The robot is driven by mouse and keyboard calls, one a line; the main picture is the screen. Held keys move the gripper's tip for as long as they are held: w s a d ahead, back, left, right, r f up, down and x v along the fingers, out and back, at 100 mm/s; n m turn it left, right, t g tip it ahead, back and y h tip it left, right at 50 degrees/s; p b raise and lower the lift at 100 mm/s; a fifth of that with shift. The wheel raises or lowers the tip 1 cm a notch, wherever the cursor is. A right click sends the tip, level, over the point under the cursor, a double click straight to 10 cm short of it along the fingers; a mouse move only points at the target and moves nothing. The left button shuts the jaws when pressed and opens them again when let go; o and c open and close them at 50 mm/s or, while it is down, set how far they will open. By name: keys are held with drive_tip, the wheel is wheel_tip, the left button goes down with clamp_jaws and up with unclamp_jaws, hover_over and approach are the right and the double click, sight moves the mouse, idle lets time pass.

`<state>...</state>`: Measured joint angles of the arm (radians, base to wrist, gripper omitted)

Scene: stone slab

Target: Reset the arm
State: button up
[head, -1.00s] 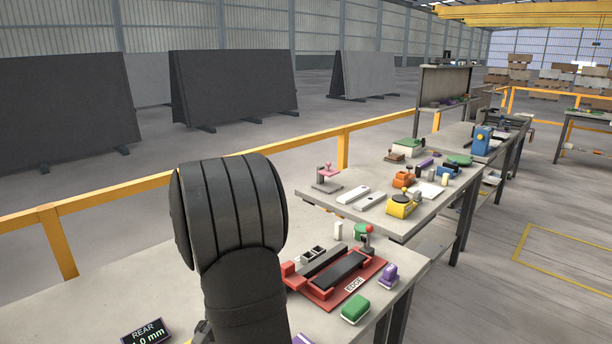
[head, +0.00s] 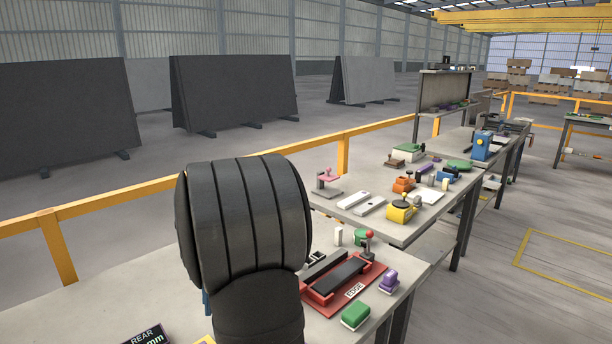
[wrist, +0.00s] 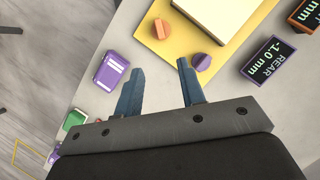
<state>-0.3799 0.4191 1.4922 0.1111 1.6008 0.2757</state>
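My arm is the large black ribbed link in the front of the head view, and it hides part of the near bench. In the wrist view my gripper (wrist: 156,88) points down over the bench. Its two blue fingers stand apart with nothing between them. Beyond the fingertips is a yellow plate (wrist: 196,52) with a pale block (wrist: 215,14), an orange knob (wrist: 161,29) and a purple knob (wrist: 202,62) on it. A purple-and-white block (wrist: 111,72) lies left of the fingers, apart from them.
A red fixture marked EDGE (head: 343,280), a green block (head: 355,316) and a purple block (head: 388,281) sit on the near bench. A REAR display (wrist: 269,62) lies right of the yellow plate. A second bench with tools (head: 385,222) stands beyond. A yellow rail (head: 100,207) runs behind.

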drive_tip(key=x, duration=1.7)
drive_tip(key=m, duration=0.2)
drive_tip(key=m+y, duration=0.1)
drive_tip(key=m, duration=0.1)
drive_tip(key=shift+d+r+y, duration=0.15)
drive_tip(key=shift+y, duration=0.15)
drive_tip(key=m+y, duration=0.1)
drive_tip(key=m, duration=0.1)
drive_tip(key=m+t, duration=0.1)
drive_tip(key=m, duration=0.2)
drive_tip(key=shift+s+d+y, duration=0.1)
drive_tip(key=shift+y, duration=0.3)
drive_tip(key=shift+r+m, duration=0.25)
drive_tip(key=shift+m, duration=0.35)
drive_tip(key=shift+v, duration=2.55)
drive_tip(key=shift+d, duration=0.1)
